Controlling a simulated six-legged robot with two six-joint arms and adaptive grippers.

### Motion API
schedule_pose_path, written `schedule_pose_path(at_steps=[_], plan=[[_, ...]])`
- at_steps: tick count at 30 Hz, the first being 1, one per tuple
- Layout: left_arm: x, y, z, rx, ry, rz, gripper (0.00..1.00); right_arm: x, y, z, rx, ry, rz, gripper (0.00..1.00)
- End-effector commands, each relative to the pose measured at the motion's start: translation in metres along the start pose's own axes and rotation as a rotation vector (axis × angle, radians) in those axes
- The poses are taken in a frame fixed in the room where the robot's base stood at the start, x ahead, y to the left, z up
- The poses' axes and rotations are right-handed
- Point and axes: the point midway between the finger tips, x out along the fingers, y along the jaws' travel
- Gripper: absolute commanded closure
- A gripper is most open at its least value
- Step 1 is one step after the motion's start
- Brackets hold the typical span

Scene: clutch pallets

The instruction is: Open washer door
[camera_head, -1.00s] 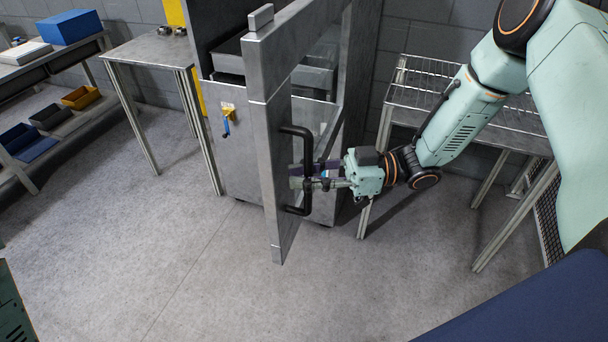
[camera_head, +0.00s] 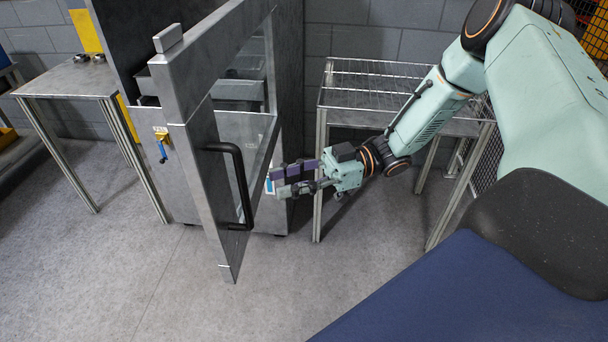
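The washer (camera_head: 290,120) is a grey metal cabinet at the upper middle. Its door (camera_head: 203,150) stands partly open, swung out towards me, with a glass pane in its frame. A black bar handle (camera_head: 243,185) is fixed on the door's face. My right gripper (camera_head: 275,182) is just right of the handle, apart from it as far as I can see. Its dark fingers point left at the handle and hold nothing; the gap between them is hard to judge. My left gripper is out of view.
A metal side table (camera_head: 70,82) stands left of the washer. A wire-rack table (camera_head: 385,95) stands on the right, behind my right arm. A blue-handled valve (camera_head: 162,147) is on the washer's front. The grey floor in front is clear.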

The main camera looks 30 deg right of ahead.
Motion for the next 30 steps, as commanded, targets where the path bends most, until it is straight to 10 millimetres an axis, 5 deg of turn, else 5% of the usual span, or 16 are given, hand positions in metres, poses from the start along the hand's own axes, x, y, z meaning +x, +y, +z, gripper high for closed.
schedule_pose_path(at_steps=[9, 27, 30], plan=[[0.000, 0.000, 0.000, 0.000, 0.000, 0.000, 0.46, -0.034, 0.000, 0.000, 0.001, 0.000, 0.001, 0.64], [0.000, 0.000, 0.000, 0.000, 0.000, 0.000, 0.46, -0.035, 0.000, 0.000, -0.008, -0.002, 0.001, 0.64], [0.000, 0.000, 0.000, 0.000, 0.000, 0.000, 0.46, -0.035, 0.014, 0.004, -0.036, -0.021, 0.067, 0.64]])
